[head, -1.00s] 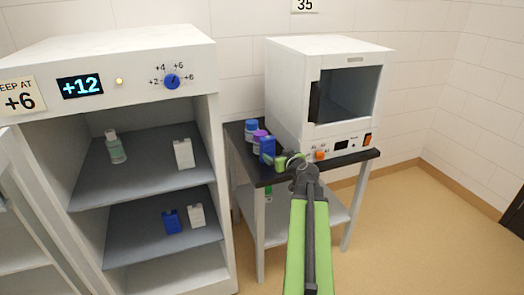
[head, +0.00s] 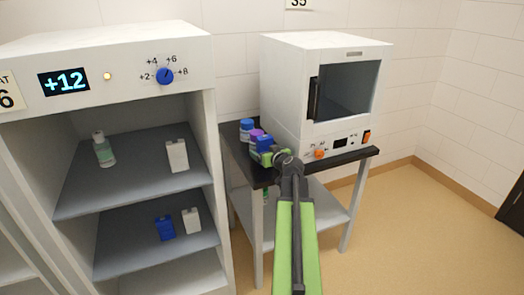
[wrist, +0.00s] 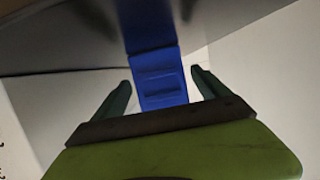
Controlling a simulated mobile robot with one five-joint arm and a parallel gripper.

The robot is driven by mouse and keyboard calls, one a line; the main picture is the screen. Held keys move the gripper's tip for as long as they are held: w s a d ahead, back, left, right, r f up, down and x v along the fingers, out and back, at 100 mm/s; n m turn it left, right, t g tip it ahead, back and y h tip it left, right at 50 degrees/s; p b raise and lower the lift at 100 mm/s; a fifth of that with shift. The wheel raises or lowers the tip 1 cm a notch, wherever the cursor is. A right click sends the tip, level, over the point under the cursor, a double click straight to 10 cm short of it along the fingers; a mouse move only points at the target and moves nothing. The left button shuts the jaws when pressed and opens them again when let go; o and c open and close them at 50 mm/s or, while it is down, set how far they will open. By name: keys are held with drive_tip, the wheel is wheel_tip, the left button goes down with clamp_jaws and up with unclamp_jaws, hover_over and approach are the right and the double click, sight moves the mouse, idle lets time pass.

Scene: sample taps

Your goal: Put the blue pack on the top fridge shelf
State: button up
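The blue pack (head: 264,143) stands near the front left of the dark-topped table (head: 345,158). It also shows in the wrist view as a blue block (wrist: 160,82) between my fingers. My gripper (head: 267,156) is at the pack, partly covering its lower part in the head view. In the wrist view my gripper (wrist: 161,79) is open, with a gap on each side of the pack.
The lower shelf (head: 125,255) bears another blue pack (head: 165,228) and a white pack (head: 191,221). A blue-capped bottle (head: 246,130) and a purple-topped one (head: 256,137) stand close behind the pack. A white oven-like device (head: 285,95) fills the table's right. The fridge display (head: 63,82) reads +12.

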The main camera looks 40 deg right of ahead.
sight(265, 137)
drive_tip(key=shift+w, duration=0.15)
drive_tip(key=c, duration=1.8)
wheel_tip(265, 137, up, 10)
drive_tip(key=p, duration=1)
drive_tip(key=shift+r, duration=0.1)
